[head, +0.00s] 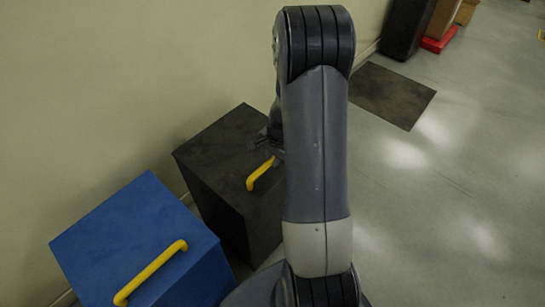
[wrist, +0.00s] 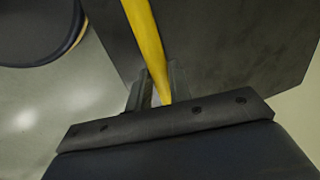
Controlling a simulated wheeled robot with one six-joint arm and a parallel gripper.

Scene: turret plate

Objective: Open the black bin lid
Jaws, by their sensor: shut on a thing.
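The black bin (head: 222,165) stands against the wall, just left of my arm in the head view. Its lid (wrist: 215,50) looks closed and flat, and carries a yellow handle (head: 260,174). My gripper (head: 272,150) is at the far end of that handle and is partly hidden by my arm. In the wrist view the handle (wrist: 146,38) runs down between the two fingers of my gripper (wrist: 157,88). The fingers are shut on it.
A blue bin (head: 135,240) with its own yellow handle stands in front of the black bin, at the lower left. The wall is close behind both bins. A dark mat (head: 392,95) lies on the floor at the upper right. The floor at right is clear.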

